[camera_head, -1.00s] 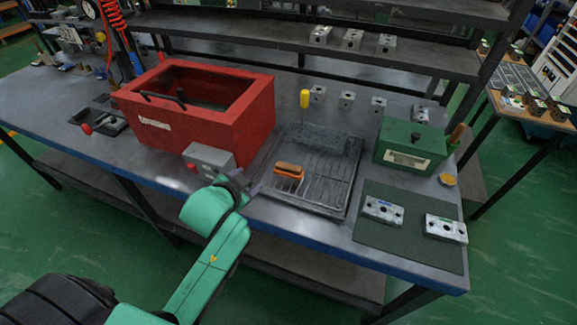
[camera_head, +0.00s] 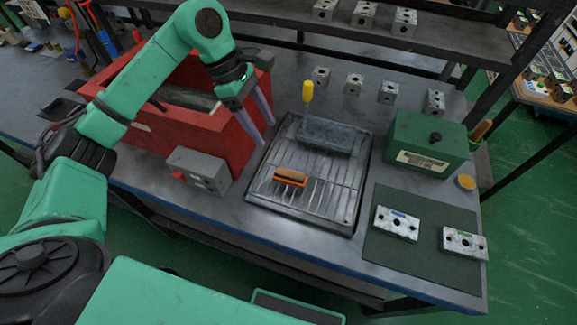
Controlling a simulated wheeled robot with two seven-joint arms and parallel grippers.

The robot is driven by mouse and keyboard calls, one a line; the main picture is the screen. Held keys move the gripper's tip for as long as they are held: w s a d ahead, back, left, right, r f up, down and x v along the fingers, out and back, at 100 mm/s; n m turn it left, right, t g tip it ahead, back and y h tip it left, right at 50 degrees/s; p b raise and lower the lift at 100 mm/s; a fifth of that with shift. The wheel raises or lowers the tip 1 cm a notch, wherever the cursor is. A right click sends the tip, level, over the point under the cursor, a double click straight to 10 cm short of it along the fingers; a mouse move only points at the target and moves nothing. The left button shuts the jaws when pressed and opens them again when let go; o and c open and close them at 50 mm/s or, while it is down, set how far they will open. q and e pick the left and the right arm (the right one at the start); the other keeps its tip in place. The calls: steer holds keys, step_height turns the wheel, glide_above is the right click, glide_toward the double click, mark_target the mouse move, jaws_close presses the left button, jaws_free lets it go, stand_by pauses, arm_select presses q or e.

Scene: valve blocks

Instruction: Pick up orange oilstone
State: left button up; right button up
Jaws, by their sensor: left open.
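The orange oilstone (camera_head: 290,177), a small block with a tan-brown top and orange sides, lies on the ribbed grey metal tray (camera_head: 347,213). My left gripper (camera_head: 267,133) is open and empty, with its two purple-grey fingers pointing down. It is up and to the left of the oilstone, beside the right side of the red box, and apart from the oilstone. My right gripper is not in the view.
A red open box (camera_head: 200,135) stands left of the tray, with a grey switch box (camera_head: 197,170) in front. A grey block (camera_head: 325,134) and a yellow-handled tool (camera_head: 307,92) are at the tray's back. A green box (camera_head: 425,143) and valve blocks (camera_head: 397,223) are to the right.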

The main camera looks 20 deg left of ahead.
mark_target(290, 173)
arm_select(q)
steer(key=p+x, duration=0.1)
steer(key=x, duration=0.3)
steer(key=p+x, duration=0.2)
steer(key=x, duration=0.2)
steer(key=s+p+x, duration=0.1)
steer(key=p+x, duration=0.1)
steer(key=x, duration=0.3)
steer(key=shift+d+r, duration=0.2)
steer(key=shift+d, duration=0.2)
steer(key=shift+d+f, duration=0.15)
steer(key=shift+f, duration=0.3)
steer(key=shift+w, duration=0.1)
jaws_close()
